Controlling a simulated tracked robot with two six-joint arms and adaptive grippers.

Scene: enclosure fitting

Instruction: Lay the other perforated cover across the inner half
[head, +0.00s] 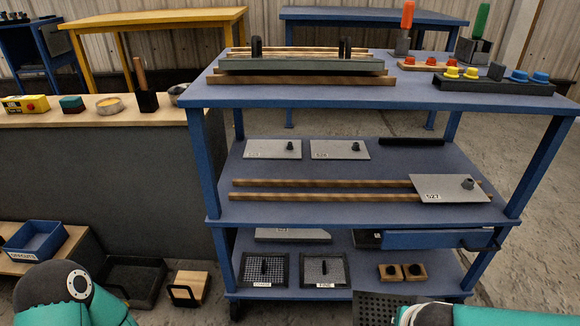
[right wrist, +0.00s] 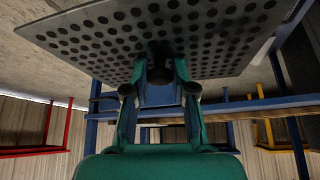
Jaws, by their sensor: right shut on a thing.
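The perforated cover (right wrist: 225,35) is a grey plate with rows of dark round holes. In the right wrist view it spans the top of the picture, tilted, above my right gripper (right wrist: 159,75). The gripper is shut on the cover's dark knob at its middle. In the head view part of the cover (head: 378,308) shows at the bottom edge, beside the teal right arm, in front of the bottom shelf. My left arm shows at the lower left, but its gripper is out of view. I cannot make out the inner half or a second perforated cover.
A blue shelf unit (head: 225,95) stands ahead. Its top holds a long grey-green piece (head: 300,66) with dark upright handles among wooden strips. The middle shelf holds grey knobbed plates (head: 338,149) and wooden rails (head: 320,184). Mesh panels (head: 322,270) lie below.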

